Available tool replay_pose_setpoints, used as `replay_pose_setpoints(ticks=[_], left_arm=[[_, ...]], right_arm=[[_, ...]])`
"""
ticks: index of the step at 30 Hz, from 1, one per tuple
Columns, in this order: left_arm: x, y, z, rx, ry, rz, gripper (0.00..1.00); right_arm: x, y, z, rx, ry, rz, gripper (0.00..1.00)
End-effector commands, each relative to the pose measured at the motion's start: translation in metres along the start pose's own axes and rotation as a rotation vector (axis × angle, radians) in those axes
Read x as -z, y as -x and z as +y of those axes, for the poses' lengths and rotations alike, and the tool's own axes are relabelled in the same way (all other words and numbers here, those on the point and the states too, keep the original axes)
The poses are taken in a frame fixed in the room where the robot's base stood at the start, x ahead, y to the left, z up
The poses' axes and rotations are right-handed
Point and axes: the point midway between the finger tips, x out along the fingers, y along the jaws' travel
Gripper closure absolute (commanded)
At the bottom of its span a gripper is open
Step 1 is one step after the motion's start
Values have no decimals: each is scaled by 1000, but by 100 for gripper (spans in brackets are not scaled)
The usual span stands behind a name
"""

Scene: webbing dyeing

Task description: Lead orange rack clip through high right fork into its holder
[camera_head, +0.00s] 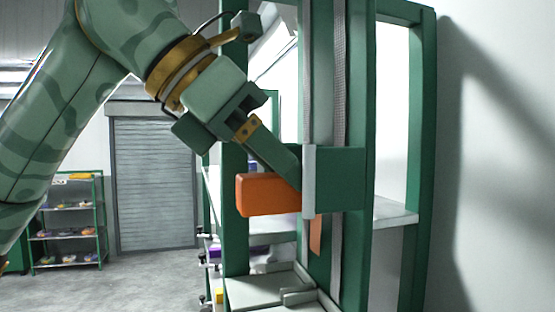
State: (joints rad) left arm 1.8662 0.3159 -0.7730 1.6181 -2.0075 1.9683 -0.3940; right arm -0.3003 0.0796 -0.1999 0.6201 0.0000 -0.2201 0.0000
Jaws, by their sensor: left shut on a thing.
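The orange rack clip (268,196) is a block in the middle of the view, in front of the green rack. My left gripper (285,170) reaches down to it from the upper left and is shut on it, with one finger against its upper right part. A green bracket (340,180) with a pale grey upright edge (309,182) stands directly right of the clip, likely the fork. Whether the clip touches it cannot be told. A narrow orange piece (316,236) shows below the bracket; its link to the clip is unclear. No holder is clearly identifiable. My right gripper is not in view.
Green rack posts (421,150) stand close at the right, before a white wall. A grey tray (262,292) lies below the clip. Purple (216,251) and yellow (219,296) items sit low on the rack. A small shelf (68,207) and shutter (153,180) are far left.

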Motion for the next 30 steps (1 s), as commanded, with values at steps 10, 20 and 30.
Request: replay_pose_setpoints(ticks=[10, 20, 30], left_arm=[[30, -28, 1, 1, -1, 0, 95], [56, -53, 3, 0, -1, 0, 95], [83, -77, 4, -1, -1, 0, 95]], right_arm=[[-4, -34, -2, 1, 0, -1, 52], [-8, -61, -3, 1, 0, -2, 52], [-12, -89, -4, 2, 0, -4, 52]])
